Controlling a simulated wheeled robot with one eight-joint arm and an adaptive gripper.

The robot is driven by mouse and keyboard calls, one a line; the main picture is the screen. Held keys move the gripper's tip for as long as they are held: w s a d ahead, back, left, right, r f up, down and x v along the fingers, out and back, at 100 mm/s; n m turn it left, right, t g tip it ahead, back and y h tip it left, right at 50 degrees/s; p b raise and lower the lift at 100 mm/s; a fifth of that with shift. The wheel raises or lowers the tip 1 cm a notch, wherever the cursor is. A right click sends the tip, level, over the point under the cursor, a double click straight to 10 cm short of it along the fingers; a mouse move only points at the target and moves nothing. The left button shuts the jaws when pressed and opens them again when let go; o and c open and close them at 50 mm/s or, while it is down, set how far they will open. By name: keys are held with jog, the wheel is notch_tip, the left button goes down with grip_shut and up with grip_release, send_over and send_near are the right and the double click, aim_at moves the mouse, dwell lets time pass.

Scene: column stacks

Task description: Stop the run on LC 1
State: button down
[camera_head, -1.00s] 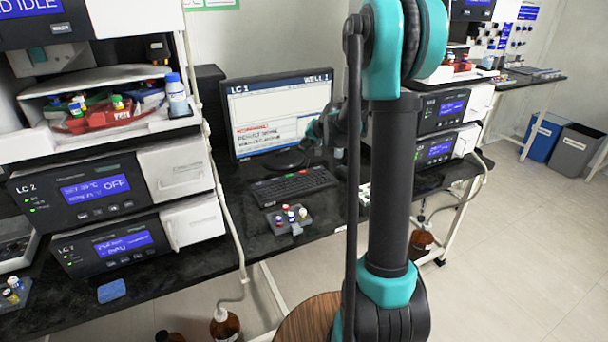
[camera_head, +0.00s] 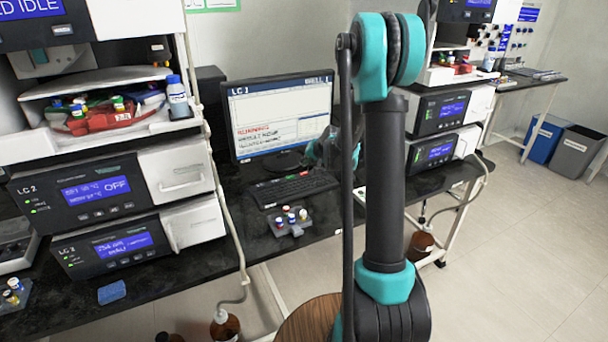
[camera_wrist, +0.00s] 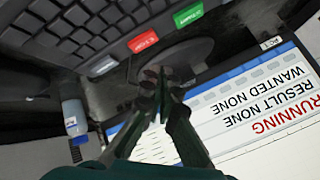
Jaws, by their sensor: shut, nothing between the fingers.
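The LC 1 monitor (camera_head: 275,105) stands on the black bench in the head view. In the wrist view its screen (camera_wrist: 235,125) appears upside down and reads RUNNING in red, then RESULT NONE and WANTED NONE. The keyboard (camera_head: 295,188) lies in front of the monitor. In the wrist view a red key (camera_wrist: 143,40) and a green key (camera_wrist: 188,15) sit at the keyboard's edge. My gripper (camera_wrist: 158,76) is shut and empty, its tips appearing over the dark monitor stand, just below the red key in the picture. I cannot tell its height. In the head view my arm partly hides it.
A small rack of capped vials (camera_head: 290,220) sits before the keyboard near the bench edge. LC 2 instruments (camera_head: 95,190) stand at left, with more instruments (camera_head: 440,110) behind my arm at right. A bottle (camera_wrist: 73,118) shows at left in the wrist view.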

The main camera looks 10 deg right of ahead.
aim_at(305, 174)
jog(key=shift+f, duration=0.95)
jog(key=shift+f, duration=0.2)
dwell(0.7)
jog(key=shift+f, duration=0.2)
jog(key=shift+f, duration=0.4)
dwell(0.7)
jog(key=shift+r, duration=0.85)
jog(key=shift+r, duration=2.5)
